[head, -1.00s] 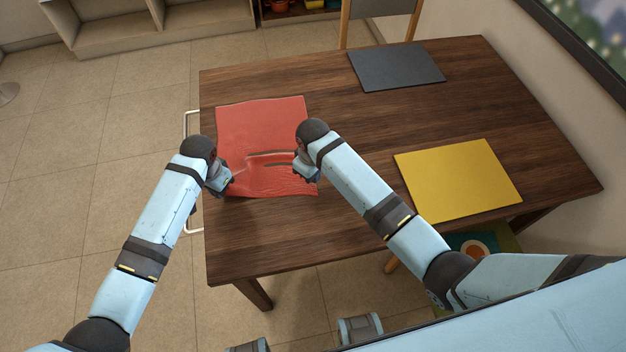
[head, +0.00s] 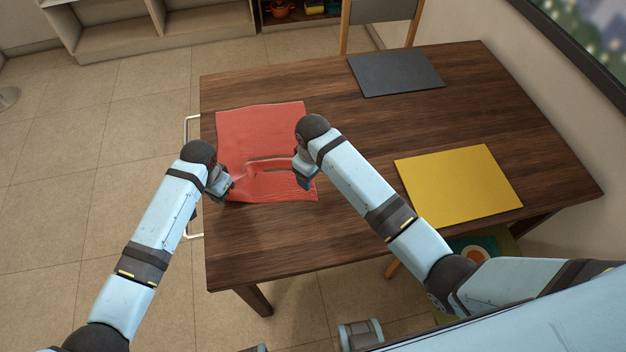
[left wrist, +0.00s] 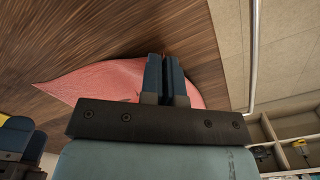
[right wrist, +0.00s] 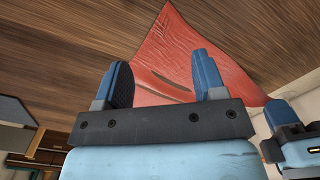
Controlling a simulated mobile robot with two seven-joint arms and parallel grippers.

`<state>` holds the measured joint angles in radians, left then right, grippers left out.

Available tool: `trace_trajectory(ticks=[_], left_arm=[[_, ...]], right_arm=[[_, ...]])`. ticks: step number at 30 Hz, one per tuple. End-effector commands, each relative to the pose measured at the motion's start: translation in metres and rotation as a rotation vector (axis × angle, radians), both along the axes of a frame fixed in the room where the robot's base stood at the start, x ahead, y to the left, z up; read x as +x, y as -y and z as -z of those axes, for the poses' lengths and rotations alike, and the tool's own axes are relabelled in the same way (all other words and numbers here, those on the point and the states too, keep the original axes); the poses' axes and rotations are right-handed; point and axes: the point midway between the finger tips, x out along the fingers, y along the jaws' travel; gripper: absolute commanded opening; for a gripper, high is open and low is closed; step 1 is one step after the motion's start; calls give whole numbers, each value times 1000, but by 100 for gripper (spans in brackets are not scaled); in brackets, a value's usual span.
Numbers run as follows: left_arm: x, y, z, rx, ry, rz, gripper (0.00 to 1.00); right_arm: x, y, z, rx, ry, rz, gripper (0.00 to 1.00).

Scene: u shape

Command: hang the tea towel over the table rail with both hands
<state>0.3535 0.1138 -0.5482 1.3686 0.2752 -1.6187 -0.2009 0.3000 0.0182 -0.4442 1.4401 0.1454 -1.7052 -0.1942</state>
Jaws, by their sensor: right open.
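The red tea towel (head: 262,130) lies on the left part of the wooden table, its near half wrinkled with a raised fold. My left gripper (head: 222,196) is at the towel's near left corner, its fingers (left wrist: 166,57) close together on the cloth; the exact grip is partly hidden. My right gripper (head: 304,184) is over the towel's near right side. Its fingers (right wrist: 160,62) are apart with nothing held, and the towel (right wrist: 172,45) shows beyond them. The pale table rail (head: 186,130) runs along the table's left edge, left of the towel, and shows in the left wrist view (left wrist: 253,55).
On the wooden table (head: 350,220) lie a yellow placemat (head: 458,185) at right and a dark grey placemat (head: 396,74) at the back. A chair (head: 383,14) stands behind the table. Shelves (head: 110,35) are at the back left. The floor left of the rail is clear.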

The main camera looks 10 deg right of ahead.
Motion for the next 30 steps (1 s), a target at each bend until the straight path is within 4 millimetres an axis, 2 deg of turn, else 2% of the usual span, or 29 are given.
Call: trace_trajectory(ticks=[1, 3, 7, 11, 24, 30], left_arm=[[0, 0, 0, 0, 0, 0, 0], [0, 0, 0, 0, 0, 0, 0], [0, 0, 0, 0, 0, 0, 0], [0, 0, 0, 0, 0, 0, 0], [0, 0, 0, 0, 0, 0, 0], [0, 0, 0, 0, 0, 0, 0]], right_arm=[[1, 0, -14, 1, 7, 0, 64], [1, 0, -26, 0, 5, 0, 64], [-1, 1, -27, -1, 0, 0, 64], [-1, 0, -14, -1, -2, 0, 64], [0, 0, 48, 0, 0, -1, 64], [0, 0, 65, -1, 1, -1, 64]])
